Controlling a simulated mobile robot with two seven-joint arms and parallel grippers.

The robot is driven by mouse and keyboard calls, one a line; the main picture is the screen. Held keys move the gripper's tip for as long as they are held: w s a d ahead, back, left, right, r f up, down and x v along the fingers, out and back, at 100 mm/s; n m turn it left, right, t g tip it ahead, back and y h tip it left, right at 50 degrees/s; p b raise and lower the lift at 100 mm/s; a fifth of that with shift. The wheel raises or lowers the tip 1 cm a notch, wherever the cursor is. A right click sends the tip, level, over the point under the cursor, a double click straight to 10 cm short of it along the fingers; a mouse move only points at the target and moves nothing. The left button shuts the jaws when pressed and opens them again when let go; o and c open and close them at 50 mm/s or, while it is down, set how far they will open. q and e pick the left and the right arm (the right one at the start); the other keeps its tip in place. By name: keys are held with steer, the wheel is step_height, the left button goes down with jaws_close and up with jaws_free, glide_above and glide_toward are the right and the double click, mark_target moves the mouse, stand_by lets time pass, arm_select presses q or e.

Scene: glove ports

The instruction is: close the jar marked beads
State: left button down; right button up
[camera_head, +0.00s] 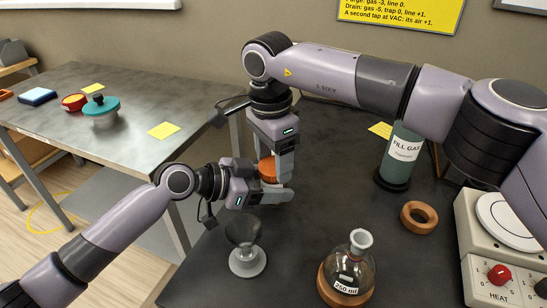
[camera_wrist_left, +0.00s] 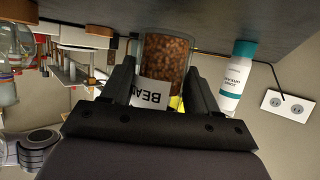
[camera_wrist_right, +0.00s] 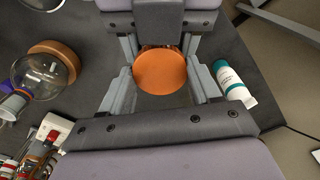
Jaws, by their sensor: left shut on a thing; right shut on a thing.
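The jar marked beads (camera_wrist_left: 168,57) shows in the left wrist view as a clear jar of brown beads with a white label, partly cut off, reading "BEA". My left gripper (camera_wrist_left: 166,78) is shut around its sides; it also shows in the head view (camera_head: 278,191). An orange round lid (camera_wrist_right: 160,72) lies between the fingers of my right gripper (camera_wrist_right: 160,80), which is shut on it from above. In the head view the lid (camera_head: 268,168) is directly above the left gripper. The arms hide the jar's rim, so I cannot tell whether the lid is seated.
A white and teal bottle (camera_wrist_right: 233,82) is close by. The left table (camera_head: 135,125) has free room.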

steer(key=m, duration=0.5)
steer(key=shift+s, duration=0.15)
steer(key=m, duration=0.5)
steer(key=shift+f+m, duration=0.1)
steer(key=shift+m, duration=0.2)
steer(key=o, duration=1.2)
steer(key=shift+a+r, duration=0.15)
steer(key=shift+r, duration=2.2)
